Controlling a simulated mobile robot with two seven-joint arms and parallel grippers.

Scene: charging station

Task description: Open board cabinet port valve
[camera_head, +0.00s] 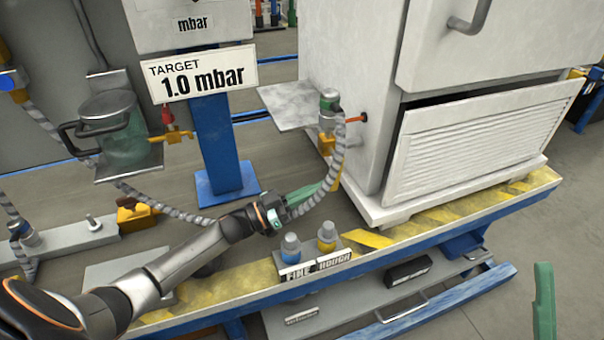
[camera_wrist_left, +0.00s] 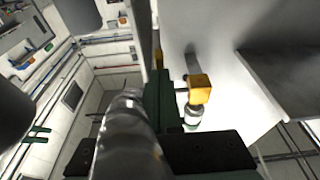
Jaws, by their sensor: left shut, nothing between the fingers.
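The white board cabinet (camera_head: 345,60) stands on the bench. On its left side a port fitting (camera_head: 328,108) carries a grey ribbed hose (camera_head: 338,150), with an orange-red stem (camera_head: 356,118) at the wall. A yellow valve part (camera_head: 325,143) shows just below, partly hidden by the hose. The left wrist view shows a yellow block (camera_wrist_left: 200,88) on a silver fitting (camera_wrist_left: 192,115) by the white wall. My left gripper (camera_head: 325,182), with green fingers, is shut and empty below the port, close beside the hose. A green finger that looks like my right gripper's (camera_head: 544,300) shows at lower right; its jaw is hidden.
A grey shelf plate (camera_head: 290,105) juts from the cabinet beside the port. Two small valves (camera_head: 308,245) stand on the bench's front edge behind a label. A blue post (camera_head: 215,140) with a target sign (camera_head: 200,80) stands left. The hose runs close around my left gripper.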

